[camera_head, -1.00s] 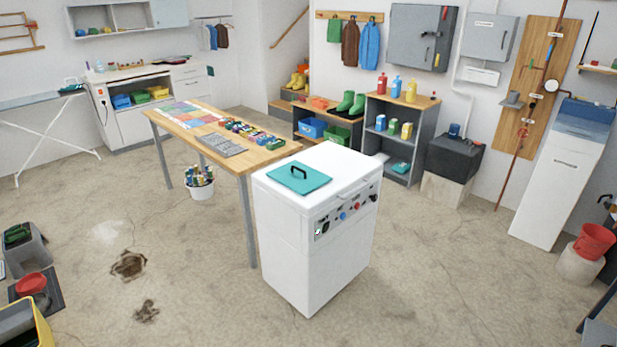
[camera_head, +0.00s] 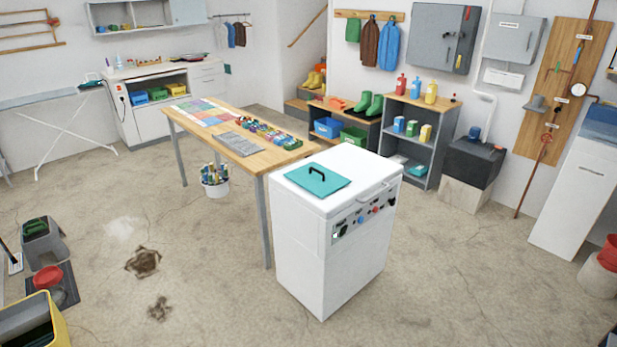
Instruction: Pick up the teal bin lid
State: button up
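The teal bin lid (camera_head: 328,185) is a flat square panel with a dark arched handle (camera_head: 317,173) on it. It lies flat on top of the white machine (camera_head: 335,245), towards the left part of its top. The machine has a control panel with knobs on its front right side. My gripper is not in view, so its distance from the lid and its state do not show.
A wooden table (camera_head: 256,160) with small colourful items stands directly behind and left of the machine. A white bucket (camera_head: 215,186) sits under it. The floor in front is mostly clear.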

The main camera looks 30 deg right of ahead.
aim_at(321, 181)
jog(key=u, duration=0.05)
jog(key=i, duration=0.9)
jog(key=u, duration=0.3)
